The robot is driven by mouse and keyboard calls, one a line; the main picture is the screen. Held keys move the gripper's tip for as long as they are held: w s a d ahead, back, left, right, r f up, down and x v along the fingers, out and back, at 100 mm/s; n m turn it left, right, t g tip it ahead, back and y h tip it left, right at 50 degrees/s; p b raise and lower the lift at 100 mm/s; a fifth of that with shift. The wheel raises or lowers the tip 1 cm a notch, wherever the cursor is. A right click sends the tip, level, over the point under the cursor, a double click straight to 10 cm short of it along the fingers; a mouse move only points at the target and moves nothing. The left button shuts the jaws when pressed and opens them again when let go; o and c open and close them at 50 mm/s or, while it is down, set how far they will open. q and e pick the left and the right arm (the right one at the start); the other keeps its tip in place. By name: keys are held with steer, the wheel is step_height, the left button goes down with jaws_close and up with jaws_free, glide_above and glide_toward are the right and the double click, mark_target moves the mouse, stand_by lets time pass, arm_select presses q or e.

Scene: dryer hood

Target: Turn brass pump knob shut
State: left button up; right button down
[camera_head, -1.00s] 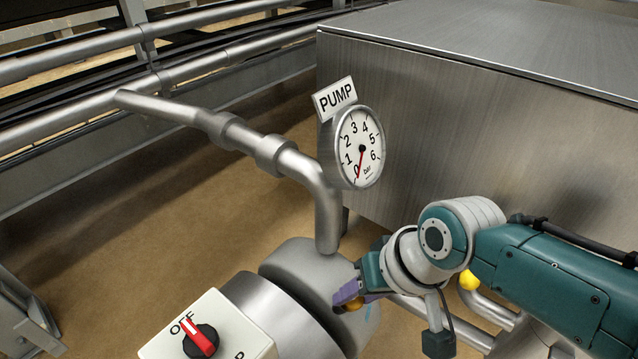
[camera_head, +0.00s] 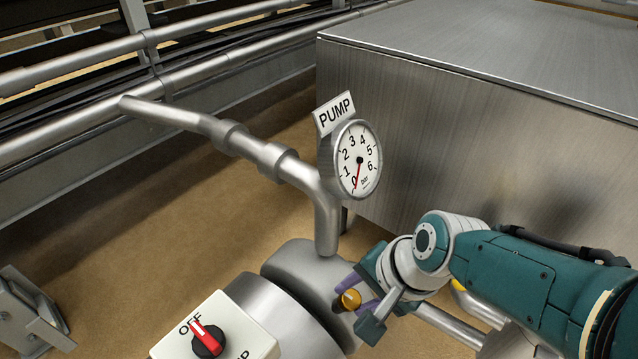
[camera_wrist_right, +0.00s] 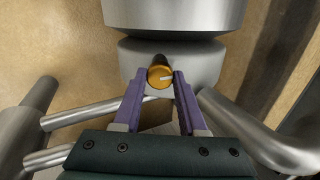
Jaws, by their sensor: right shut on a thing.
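The brass pump knob (camera_head: 350,299) is a small golden cylinder at the pump's end, with a pale pointer line on its face. My right gripper (camera_head: 354,292) is shut on it, with its purple fingers on either side. In the right wrist view the knob (camera_wrist_right: 160,77) sits between the fingertips of my right gripper (camera_wrist_right: 160,82), its pale line pointing right. The grey pump body (camera_head: 305,268) lies behind the knob. The pump gauge (camera_head: 358,160) has its red needle near 0. My left gripper is not in view.
A switch box (camera_head: 215,330) with a red handle pointing at OFF stands left of the pump. A pipe (camera_head: 265,153) rises from the pump past the gauge. A large metal housing (camera_head: 470,130) fills the right. Lower pipes (camera_wrist_right: 95,115) run near my gripper.

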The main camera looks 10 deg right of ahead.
steer(key=shift+m, duration=1)
steer(key=shift+c, duration=2.3)
jaws_free()
steer(key=p+v, duration=1)
steer(key=p, duration=0.1)
steer(key=shift+d, duration=0.1)
